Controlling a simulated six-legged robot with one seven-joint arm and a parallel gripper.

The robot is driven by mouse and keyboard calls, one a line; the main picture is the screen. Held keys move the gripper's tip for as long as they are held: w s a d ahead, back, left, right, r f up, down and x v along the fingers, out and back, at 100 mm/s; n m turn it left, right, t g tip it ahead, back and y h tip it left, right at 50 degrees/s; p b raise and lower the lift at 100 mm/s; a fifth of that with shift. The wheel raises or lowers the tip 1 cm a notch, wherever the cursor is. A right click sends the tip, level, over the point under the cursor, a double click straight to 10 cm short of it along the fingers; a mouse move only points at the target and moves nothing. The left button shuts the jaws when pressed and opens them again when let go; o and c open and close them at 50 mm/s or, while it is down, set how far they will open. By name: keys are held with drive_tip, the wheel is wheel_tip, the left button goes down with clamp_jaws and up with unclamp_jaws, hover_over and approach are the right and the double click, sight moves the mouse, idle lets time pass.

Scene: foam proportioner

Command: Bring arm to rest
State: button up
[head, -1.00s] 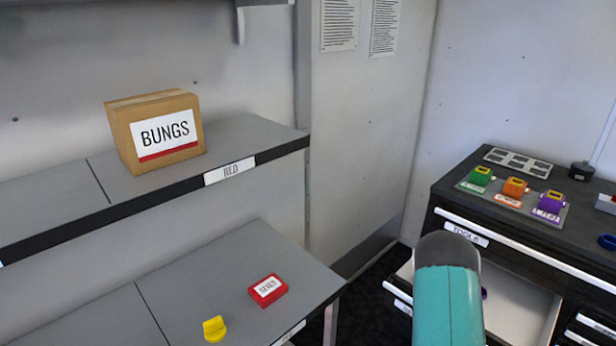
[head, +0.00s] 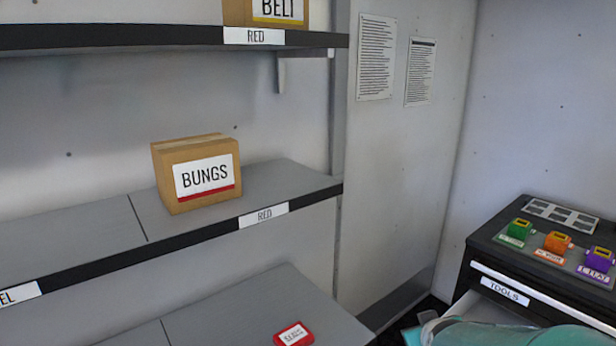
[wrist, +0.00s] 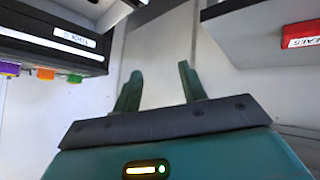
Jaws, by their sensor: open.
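My gripper (wrist: 160,90) shows in the wrist view with its two green fingers apart and nothing between them. Behind the fingers is a pale wall. In the head view only part of my teal arm shows at the bottom right, in front of the tool cabinet (head: 500,262); the fingers are out of that view. The wrist view shows the cabinet's edge (wrist: 50,45) at the upper left and a red seals box (wrist: 301,34) at the upper right, both apart from the fingers.
A cardboard BUNGS box (head: 200,175) stands on the middle shelf (head: 270,185). A BELT box (head: 270,10) sits on the shelf above. The red box (head: 293,334) lies on the lower shelf. Green (head: 519,229), orange (head: 556,243) and purple (head: 599,259) items stand on the cabinet.

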drive_tip(key=s+a+r+m+g+y, duration=0.1)
drive_tip(key=s+a+r, duration=0.3)
drive_tip(key=s, duration=0.6)
drive_tip(key=s+a+r+m+g, duration=0.1)
drive_tip(key=s+a+r, duration=0.4)
drive_tip(key=s, duration=0.5)
drive_tip(key=shift+r+g+y, duration=0.4)
drive_tip(key=shift+g, duration=0.5)
